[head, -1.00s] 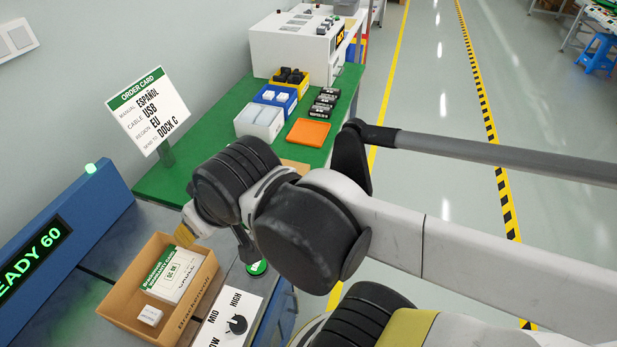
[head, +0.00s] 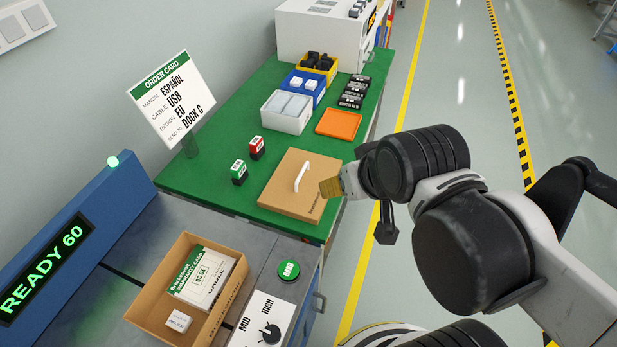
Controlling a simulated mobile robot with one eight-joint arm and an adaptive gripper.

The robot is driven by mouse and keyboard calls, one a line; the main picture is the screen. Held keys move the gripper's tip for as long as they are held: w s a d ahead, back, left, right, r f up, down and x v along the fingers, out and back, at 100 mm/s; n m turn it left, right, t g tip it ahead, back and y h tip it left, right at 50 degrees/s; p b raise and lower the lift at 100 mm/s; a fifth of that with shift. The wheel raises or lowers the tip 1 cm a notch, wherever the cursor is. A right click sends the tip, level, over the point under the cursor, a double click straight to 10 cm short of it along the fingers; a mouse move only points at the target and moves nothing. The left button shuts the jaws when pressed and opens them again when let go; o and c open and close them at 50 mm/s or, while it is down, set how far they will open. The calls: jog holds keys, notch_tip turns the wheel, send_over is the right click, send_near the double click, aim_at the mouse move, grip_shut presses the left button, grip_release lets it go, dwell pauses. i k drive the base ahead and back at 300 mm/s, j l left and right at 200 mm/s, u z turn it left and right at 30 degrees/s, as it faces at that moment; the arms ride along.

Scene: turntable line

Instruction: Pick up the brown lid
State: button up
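The brown lid (head: 283,193) is a flat square cardboard-like panel with a white arched handle (head: 301,176) on top. It lies on the green table near its front right edge. My gripper (head: 332,187) shows as a small tan tip at the end of my arm. In the picture it overlaps the lid's right edge, to the right of the handle. I cannot tell its height above the lid, and its fingers are not clear enough to show whether it is open or shut. I see nothing held in it.
An open brown box (head: 228,303) with a card and small white items stands front left, beside a green button (head: 289,270) and a dial (head: 270,333). Red (head: 257,148) and green (head: 239,172) small blocks stand left of the lid. An orange tray (head: 339,124) and bins are behind.

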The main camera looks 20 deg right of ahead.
aim_at(293, 190)
jog(key=u, duration=1.5)
jog(key=z, duration=1.5)
jog(key=i+l+u, duration=0.1)
jog(key=u, duration=0.25)
jog(key=i+l+u, duration=0.1)
jog(key=u, duration=0.3)
jog(key=l+u, duration=0.2)
jog(key=u, duration=0.15)
jog(key=i+l, duration=0.05)
